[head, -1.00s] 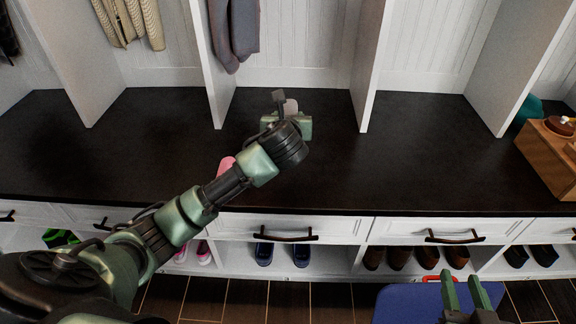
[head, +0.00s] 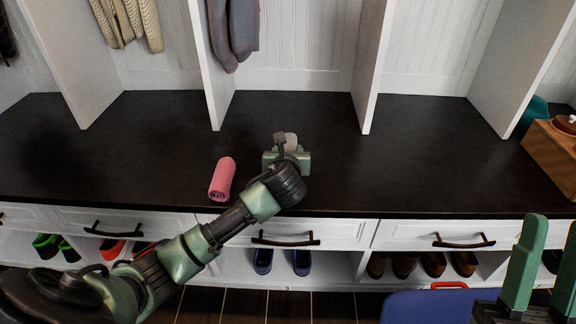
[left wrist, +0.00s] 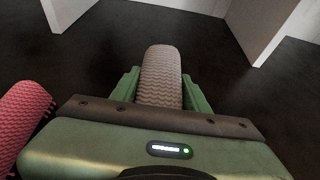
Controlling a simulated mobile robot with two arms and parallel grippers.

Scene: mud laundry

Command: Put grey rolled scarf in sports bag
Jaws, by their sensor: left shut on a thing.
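The grey rolled scarf (head: 291,139) is above or on the dark bench top, between the fingers of my left gripper (head: 289,152). In the left wrist view the scarf (left wrist: 160,75) points away from the camera, with a green finger of my left gripper (left wrist: 161,92) against each side. The gripper is shut on it. My right gripper (head: 546,262) is at the lower right, its two green fingers apart and empty. A blue item with a red handle (head: 425,307), which looks like the sports bag, is partly in view at the bottom edge, left of the right gripper.
A pink roll (head: 222,179) lies on the bench top (head: 420,170), left of my left gripper; it also shows in the left wrist view (left wrist: 22,122). White dividers (head: 372,60) rise behind. A wooden box (head: 556,155) stands at the right. Shoes fill cubbies below the drawers.

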